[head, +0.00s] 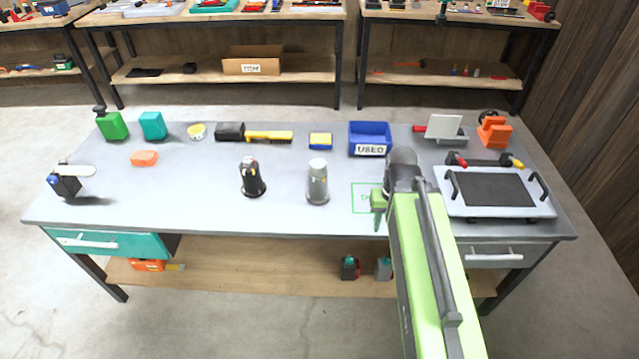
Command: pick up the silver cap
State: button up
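A grey canister (317,188) stands upright on the grey workbench (215,195), near the front middle. Its light silver-grey top (317,164) looks like the silver cap, seated on the canister, but it is too small to be sure.
A blue bin marked USED (370,138) stands behind my gripper. A pale tray (497,206) with a dark centre and handles lies to the right. A yellow brush (268,136) and several small items line the back. The bench left of the black canister is mostly clear.

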aim_at(318, 166)
jog(key=z, duration=0.05)
jog(key=k, duration=0.5)
jog(key=u, duration=1.1)
jog(key=i, duration=1.25)
jog(key=u, duration=0.75)
